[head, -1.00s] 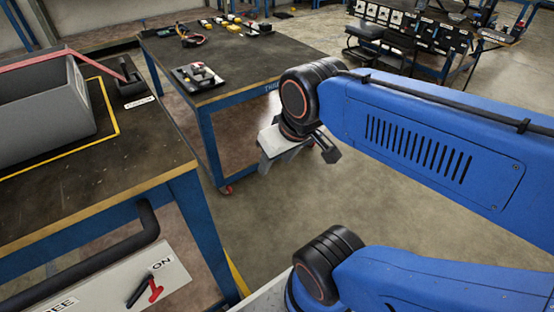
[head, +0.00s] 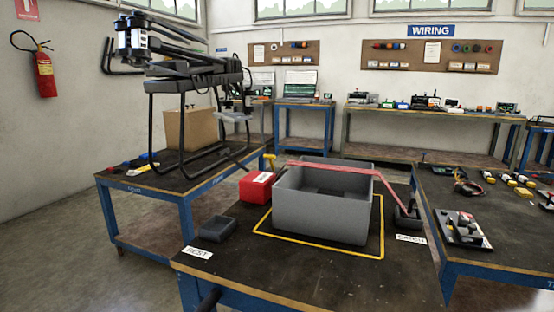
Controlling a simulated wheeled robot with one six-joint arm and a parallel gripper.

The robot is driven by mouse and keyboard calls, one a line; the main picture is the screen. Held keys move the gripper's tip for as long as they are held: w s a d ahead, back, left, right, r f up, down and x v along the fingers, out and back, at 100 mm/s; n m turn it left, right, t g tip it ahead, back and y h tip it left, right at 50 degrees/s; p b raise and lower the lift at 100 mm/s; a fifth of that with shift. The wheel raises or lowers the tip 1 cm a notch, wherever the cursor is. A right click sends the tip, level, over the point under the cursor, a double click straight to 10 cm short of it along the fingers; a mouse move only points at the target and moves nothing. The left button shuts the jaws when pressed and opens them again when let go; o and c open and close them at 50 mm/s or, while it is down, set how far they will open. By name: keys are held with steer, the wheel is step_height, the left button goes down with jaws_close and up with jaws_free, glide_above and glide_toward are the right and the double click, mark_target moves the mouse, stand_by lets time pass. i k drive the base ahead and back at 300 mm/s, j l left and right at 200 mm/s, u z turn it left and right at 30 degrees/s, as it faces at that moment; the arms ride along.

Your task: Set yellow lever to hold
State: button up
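A small yellow T-shaped handle (head: 270,161), possibly the yellow lever, stands up at the back right of a red box (head: 257,187) on the near table. It is small in the head view, and I cannot read any hold marking near it. I cannot tell whether it is fixed to the red box or stands behind it.
A grey bin (head: 322,215) with a red strap (head: 335,168) over it sits inside a yellow outline on the near table (head: 300,277). A small grey tray (head: 218,228) is at left. Floor at far left is clear.

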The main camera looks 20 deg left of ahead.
mark_target(270, 157)
steer(key=k+j+u, duration=0.1)
steer(key=j, duration=0.4)
steer(key=k+j+u, duration=0.1)
steer(key=j, duration=0.35)
steer(key=k+j, duration=0.2)
steer(key=j, duration=0.3)
steer(key=k+j+u, duration=0.15)
steer(key=j, duration=0.35)
steer(key=j+u, duration=0.1)
steer(key=j, duration=0.4)
steer(key=j+u, duration=0.1)
steer(key=j, duration=0.55)
steer(key=l, duration=0.3)
